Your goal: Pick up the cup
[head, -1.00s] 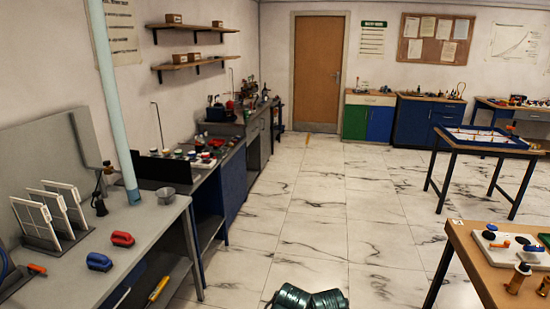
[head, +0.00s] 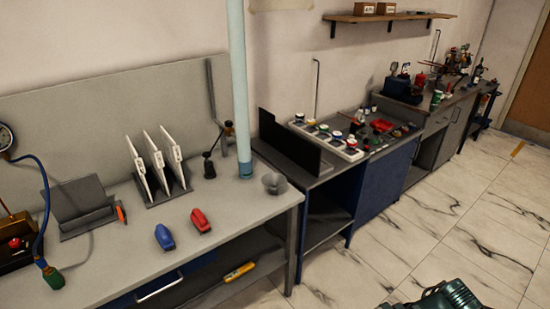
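A small grey cup-like vessel (head: 275,184), wider at the top, stands near the right end of the grey workbench (head: 240,218). It is just right of the foot of the pale blue pole. A small green and white cup-like object (head: 436,99) stands on the far counter along the wall; it is too small to make out well.
The pale pole (head: 240,90) rises beside the grey vessel. White plates in a rack (head: 158,165), a blue block (head: 164,237) and a red block (head: 200,220) share the bench. A dark upright panel (head: 290,145) edges the neighbouring counter (head: 335,172).

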